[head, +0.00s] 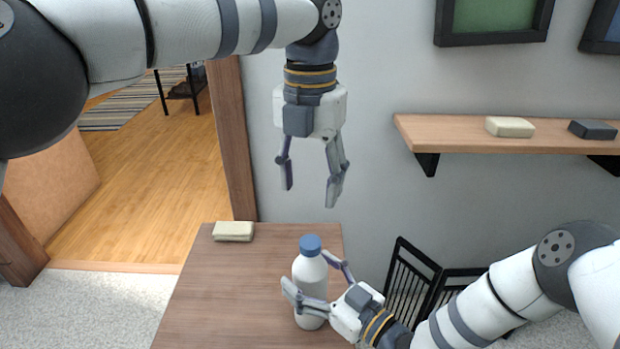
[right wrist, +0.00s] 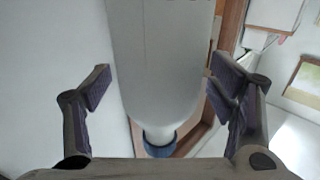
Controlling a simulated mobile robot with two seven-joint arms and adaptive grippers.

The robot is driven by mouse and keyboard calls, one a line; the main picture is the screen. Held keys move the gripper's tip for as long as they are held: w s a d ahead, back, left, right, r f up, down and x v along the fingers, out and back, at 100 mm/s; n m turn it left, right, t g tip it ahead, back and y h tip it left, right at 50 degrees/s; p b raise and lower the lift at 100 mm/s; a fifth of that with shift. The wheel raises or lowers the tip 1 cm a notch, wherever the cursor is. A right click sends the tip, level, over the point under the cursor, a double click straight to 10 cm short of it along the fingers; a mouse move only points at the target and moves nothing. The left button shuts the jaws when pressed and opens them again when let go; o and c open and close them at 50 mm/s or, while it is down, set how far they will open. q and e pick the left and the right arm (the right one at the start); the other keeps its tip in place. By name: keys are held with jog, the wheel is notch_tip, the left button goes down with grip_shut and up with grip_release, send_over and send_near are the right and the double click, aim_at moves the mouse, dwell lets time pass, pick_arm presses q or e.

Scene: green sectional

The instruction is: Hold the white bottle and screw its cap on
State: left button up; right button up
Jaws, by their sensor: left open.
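The white bottle (head: 311,277) stands upright at the table's right side. Its blue cap (head: 310,245) sits on the top of the neck; how tightly it is seated I cannot tell. The bottle (right wrist: 163,65) and cap (right wrist: 160,149) also show in the right wrist view, upside down.
A pale block (head: 233,231) lies at the back left of the wooden table (head: 215,290). A wall shelf (head: 465,136) at the right holds a pale block (head: 509,127) and a dark block (head: 592,129). A black rack (head: 412,280) stands behind my right arm. The table's left part is clear.

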jog(key=v, duration=1.2)
